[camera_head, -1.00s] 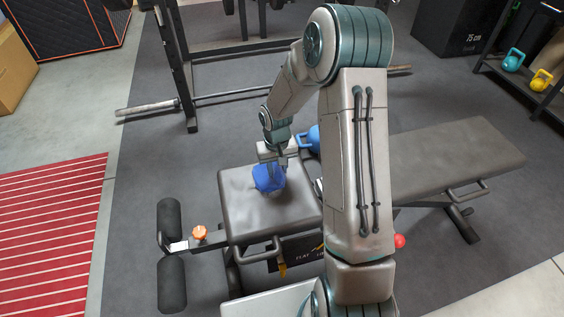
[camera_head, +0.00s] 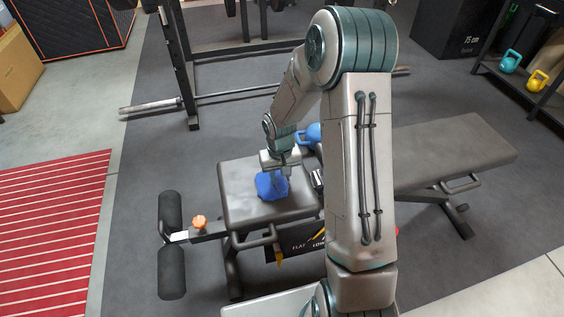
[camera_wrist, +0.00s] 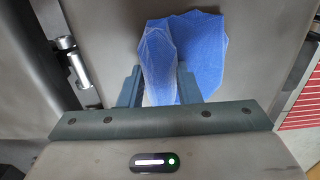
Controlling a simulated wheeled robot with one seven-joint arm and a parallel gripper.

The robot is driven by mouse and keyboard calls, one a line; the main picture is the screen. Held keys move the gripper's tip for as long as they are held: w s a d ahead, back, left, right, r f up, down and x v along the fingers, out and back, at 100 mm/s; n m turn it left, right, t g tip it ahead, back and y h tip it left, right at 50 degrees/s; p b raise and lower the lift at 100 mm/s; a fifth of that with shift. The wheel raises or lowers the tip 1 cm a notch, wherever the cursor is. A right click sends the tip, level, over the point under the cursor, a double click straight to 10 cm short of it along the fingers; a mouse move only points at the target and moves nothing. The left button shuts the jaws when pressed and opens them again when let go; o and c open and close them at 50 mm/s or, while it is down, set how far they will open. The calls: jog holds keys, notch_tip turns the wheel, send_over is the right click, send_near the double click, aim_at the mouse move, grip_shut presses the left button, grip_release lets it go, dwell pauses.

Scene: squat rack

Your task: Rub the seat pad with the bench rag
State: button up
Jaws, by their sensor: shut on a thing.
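The bench rag (camera_head: 271,186) is blue and crumpled. It lies against the top of the dark grey seat pad (camera_head: 240,208), near the pad's middle. My gripper (camera_head: 283,172) points down over the pad and is shut on the rag. In the wrist view the rag (camera_wrist: 200,60) is pinched between the two fingers of my gripper (camera_wrist: 160,88) and spreads out beyond them. The seat pad (camera_wrist: 110,30) fills most of the background there. A darker smudge shows on the pad around the rag.
The long back pad (camera_head: 450,150) of the bench extends to the right behind my arm. Rack uprights (camera_head: 180,70) stand further back.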

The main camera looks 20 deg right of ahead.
notch_tip(320, 180, up, 4)
jog(key=shift+f+p, duration=0.25)
jog(key=shift+p, duration=0.85)
jog(key=shift+r+p, duration=1.7)
jog(key=shift+r, duration=0.55)
jog(key=shift+r+p, duration=0.15)
jog(key=shift+p, duration=0.25)
